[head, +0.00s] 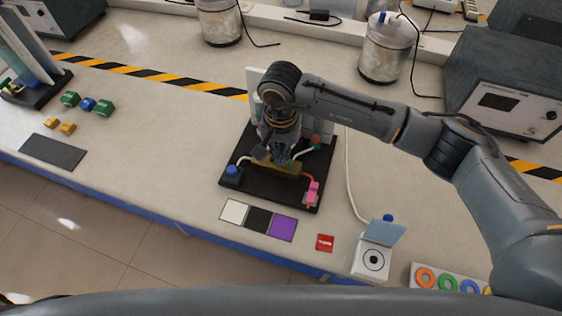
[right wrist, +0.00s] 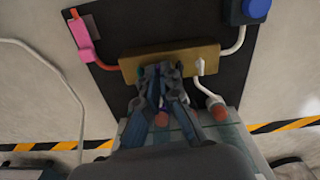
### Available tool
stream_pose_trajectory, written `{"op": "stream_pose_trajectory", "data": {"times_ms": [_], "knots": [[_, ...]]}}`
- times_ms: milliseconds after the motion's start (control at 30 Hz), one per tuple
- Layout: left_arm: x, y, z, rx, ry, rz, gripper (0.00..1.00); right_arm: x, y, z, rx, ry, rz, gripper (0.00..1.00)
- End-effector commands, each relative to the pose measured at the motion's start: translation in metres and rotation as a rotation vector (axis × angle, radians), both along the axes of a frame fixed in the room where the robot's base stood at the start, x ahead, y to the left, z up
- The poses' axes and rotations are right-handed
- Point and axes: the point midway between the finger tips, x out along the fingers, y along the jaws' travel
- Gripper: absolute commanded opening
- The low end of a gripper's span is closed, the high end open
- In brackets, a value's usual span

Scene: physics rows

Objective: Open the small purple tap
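A brass bar (head: 287,169) with pipes lies on a black board (head: 260,188); the bar also shows in the right wrist view (right wrist: 131,66). My right gripper (head: 282,157) points down at the bar. In the right wrist view its fingertips (right wrist: 160,70) are close together at the bar's middle. I cannot make out the small purple tap; the fingers cover that part of the bar. Whether they hold anything is hidden. A white tap-like piece (right wrist: 200,67) stands beside the fingers, apart from them. My left gripper is out of view.
The board also bears a blue-topped box (head: 232,174) and a pink block (head: 312,194). White, black and purple squares (head: 283,228) lie in front, with a red label (head: 325,243) and a white lidded device (head: 372,260) to the right.

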Motion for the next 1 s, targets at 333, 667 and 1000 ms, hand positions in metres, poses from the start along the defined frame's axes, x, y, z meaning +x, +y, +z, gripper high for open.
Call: {"op": "stream_pose_trajectory", "data": {"times_ms": [333,667,1000], "knots": [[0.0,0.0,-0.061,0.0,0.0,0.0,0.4,0.001,0.0,-0.008,-0.001,-0.004,0.356,0.0],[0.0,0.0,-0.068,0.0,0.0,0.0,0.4,0.0,0.0,-0.001,0.001,0.0,0.468,0.0],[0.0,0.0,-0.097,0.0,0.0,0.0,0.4,0.001,0.0,-0.008,-0.001,-0.003,0.612,0.0]]}}
